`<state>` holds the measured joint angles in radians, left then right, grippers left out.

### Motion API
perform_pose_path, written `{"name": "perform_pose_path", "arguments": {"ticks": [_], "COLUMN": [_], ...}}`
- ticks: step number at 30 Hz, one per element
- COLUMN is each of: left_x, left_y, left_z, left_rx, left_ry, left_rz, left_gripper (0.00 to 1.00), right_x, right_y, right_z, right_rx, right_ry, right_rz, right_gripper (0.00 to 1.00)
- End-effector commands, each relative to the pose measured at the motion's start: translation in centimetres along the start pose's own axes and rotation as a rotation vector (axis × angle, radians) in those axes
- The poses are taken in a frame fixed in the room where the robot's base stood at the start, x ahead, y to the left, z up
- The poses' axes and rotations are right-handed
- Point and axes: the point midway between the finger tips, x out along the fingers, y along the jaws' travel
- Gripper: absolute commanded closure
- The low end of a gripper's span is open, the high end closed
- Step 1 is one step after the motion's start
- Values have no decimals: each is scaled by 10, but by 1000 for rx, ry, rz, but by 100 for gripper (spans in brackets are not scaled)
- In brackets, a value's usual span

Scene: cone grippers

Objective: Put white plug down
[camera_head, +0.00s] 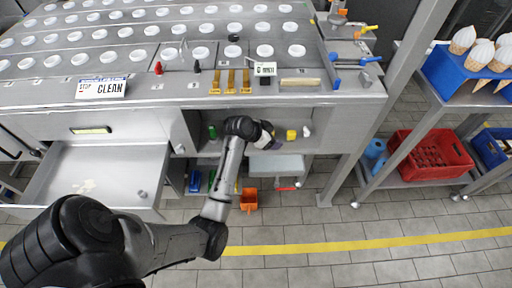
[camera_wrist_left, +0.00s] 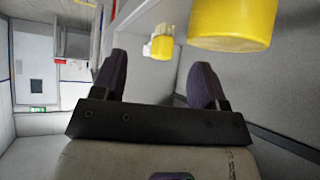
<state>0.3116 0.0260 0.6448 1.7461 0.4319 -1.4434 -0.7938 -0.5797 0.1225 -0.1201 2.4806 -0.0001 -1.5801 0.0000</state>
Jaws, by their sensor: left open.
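My left gripper (camera_head: 268,139) reaches into the open shelf bay under the metal counter. In the left wrist view its two dark fingers (camera_wrist_left: 158,75) are apart, with nothing between them. A small white object (camera_head: 306,131), possibly the white plug, sits in the bay, right of a yellow object (camera_head: 291,135). Both stand apart from the gripper, to its right in the head view. The wrist view shows a large yellow cylinder (camera_wrist_left: 233,24) and a smaller yellow piece with a pale top (camera_wrist_left: 162,46) beyond the fingertips. I cannot tell the plug for certain there. My right gripper is out of view.
An open drawer (camera_head: 58,172) juts out left of the bay. A green bottle (camera_head: 212,131) stands at the bay's left. An orange container (camera_head: 249,200) is below. A red crate (camera_head: 430,155) sits on the right-hand rack. The counter (camera_head: 140,92) closes the bay from above.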

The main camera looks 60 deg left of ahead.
Motion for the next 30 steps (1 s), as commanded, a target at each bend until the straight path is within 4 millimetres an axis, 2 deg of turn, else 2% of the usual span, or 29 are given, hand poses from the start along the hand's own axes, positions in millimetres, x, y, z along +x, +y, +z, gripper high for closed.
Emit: {"name": "perform_pose_path", "arguments": {"ticks": [5, 8, 11, 17, 21, 25, 30], "left_x": [-3, -6, -12, -44, -78, -110, -139], "left_y": [4, 16, 40, 125, 186, 229, 262], "left_z": [7, 23, 50, 124, 169, 197, 216], "left_rx": [4, 14, 33, 67, 64, 43, 12], "left_ry": [-17, -68, -149, -337, -422, -468, -502], "left_rz": [-4, -18, -38, -74, -74, -63, -48], "left_gripper": [33, 33, 33, 33, 33, 33, 33], "right_x": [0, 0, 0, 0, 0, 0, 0], "right_y": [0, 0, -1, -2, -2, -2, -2], "right_z": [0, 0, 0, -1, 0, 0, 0], "right_rx": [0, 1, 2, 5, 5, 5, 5], "right_ry": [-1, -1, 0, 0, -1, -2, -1], "right_rz": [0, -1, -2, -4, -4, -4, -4], "right_gripper": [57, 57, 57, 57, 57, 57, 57]}}
